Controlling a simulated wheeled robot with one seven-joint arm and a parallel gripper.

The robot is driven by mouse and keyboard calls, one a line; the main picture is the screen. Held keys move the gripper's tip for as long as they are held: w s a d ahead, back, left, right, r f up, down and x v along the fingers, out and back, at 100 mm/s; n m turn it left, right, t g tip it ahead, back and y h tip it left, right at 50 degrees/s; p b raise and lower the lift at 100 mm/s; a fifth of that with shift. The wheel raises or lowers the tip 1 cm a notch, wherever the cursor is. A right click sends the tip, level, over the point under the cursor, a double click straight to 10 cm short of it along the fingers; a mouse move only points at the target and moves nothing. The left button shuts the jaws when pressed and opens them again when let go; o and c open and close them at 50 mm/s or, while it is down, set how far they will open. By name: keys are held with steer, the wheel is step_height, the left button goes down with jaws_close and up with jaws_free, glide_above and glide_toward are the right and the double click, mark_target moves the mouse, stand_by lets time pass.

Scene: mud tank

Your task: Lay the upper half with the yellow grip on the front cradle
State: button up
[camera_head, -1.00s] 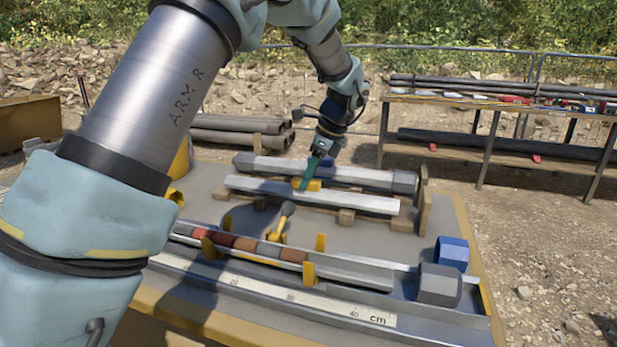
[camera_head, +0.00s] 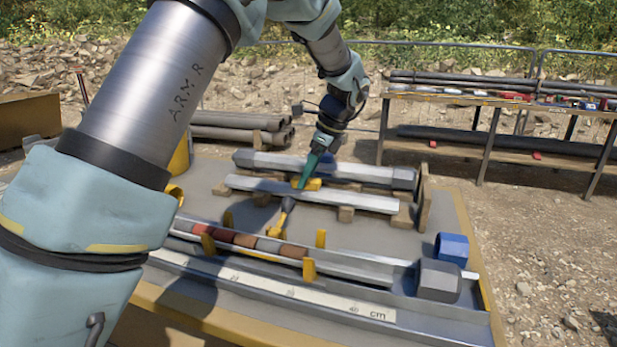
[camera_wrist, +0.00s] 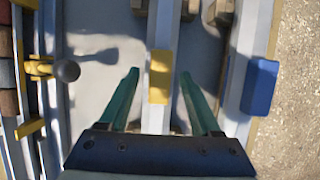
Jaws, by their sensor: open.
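The upper half (camera_head: 360,201), a long pale metal half-tube, lies level on the wooden blocks of the front cradle (camera_head: 346,214) in the head view. Its yellow grip (camera_wrist: 159,88) stands on top, near the middle of the wrist view. My gripper (camera_wrist: 157,76) is open, with one green finger on each side of the half and clear gaps to the grip. In the head view my gripper (camera_head: 302,186) is low at the grip and partly hides it. Contact below the fingertips cannot be told.
Behind lies another grey tube (camera_head: 370,174); a blue block (camera_wrist: 262,86) shows on the right in the wrist view. In front are a core-filled trough (camera_head: 245,240), yellow uprights, a round-headed yellow tool (camera_head: 287,205) and a centimetre scale (camera_head: 290,296). A blue ring (camera_head: 452,249) stands right.

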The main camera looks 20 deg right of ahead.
steer(key=v, duration=1.2)
steer(key=shift+w+a, duration=0.1)
steer(key=w+a+f+n+g+h+p, duration=0.1)
steer(key=w+a+n, duration=0.15)
steer(key=a, duration=0.35)
steer(key=w+a+f+n+p, duration=0.1)
steer(key=a+n, duration=0.3)
steer(key=a, duration=0.2)
steer(key=s+a+f+n+p, duration=0.1)
steer(key=a+n, duration=0.3)
steer(key=a, duration=0.2)
steer(key=s+a+f+n+h+p, duration=0.1)
steer(key=s+a+n, duration=0.1)
steer(key=a+n, duration=0.2)
steer(key=s+a+f+n+g+h+p, duration=0.1)
steer(key=a+n, duration=0.3)
steer(key=a, duration=0.6)
steer(key=shift+s+a+f, duration=0.15)
steer(key=shift+s+f, duration=0.2)
steer(key=shift+f, duration=0.2)
steer(key=s+a+f+n+p, duration=0.1)
steer(key=s+a+f+n, duration=0.1)
steer(key=s+a+n, duration=0.4)
steer(key=shift+s+a+f+n+h, duration=0.15)
steer(key=shift+s+a+n+h, duration=0.2)
steer(key=shift+a+n, duration=0.35)
